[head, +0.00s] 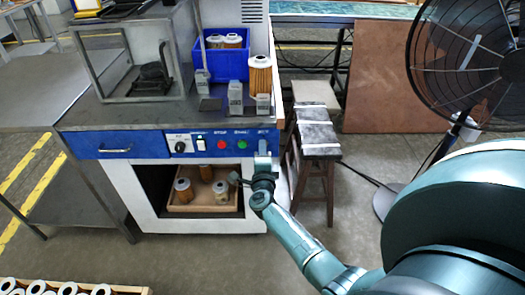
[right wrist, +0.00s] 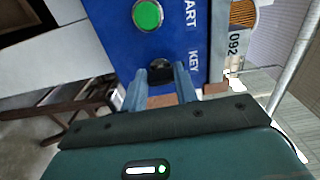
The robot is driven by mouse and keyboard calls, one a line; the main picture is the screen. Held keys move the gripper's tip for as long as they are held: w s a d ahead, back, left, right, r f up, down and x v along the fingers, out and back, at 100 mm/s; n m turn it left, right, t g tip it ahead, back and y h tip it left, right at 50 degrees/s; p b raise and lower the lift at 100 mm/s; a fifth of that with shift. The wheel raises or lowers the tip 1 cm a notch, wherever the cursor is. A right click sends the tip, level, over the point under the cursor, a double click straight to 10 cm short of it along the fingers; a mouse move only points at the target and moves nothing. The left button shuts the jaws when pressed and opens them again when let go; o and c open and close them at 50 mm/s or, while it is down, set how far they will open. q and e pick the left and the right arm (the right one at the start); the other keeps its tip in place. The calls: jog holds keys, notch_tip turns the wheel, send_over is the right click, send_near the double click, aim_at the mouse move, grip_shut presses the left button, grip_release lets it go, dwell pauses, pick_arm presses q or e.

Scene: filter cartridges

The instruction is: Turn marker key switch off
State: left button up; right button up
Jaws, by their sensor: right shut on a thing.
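The marker key switch (right wrist: 161,68) is a small dark knob on the blue panel under the KEY label in the right wrist view. My right gripper (right wrist: 160,84) is shut on it, one finger on each side. In the head view my right gripper (head: 263,152) reaches the right end of the blue control panel (head: 153,144), just below the KEY label. There it covers the switch. Whether the key stands at on or off cannot be read. My left gripper is not in view.
A green button (head: 242,144), a red button (head: 222,144) and a dark rotary knob (head: 181,146) sit left of the key. A blue bin (head: 227,66) and a filter cartridge (head: 260,76) stand on the bench. An open bay below holds a wooden tray (head: 202,209) with cartridges. A fan (head: 465,60) stands at right.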

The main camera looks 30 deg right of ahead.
dwell(0.3)
jog(key=o, duration=1)
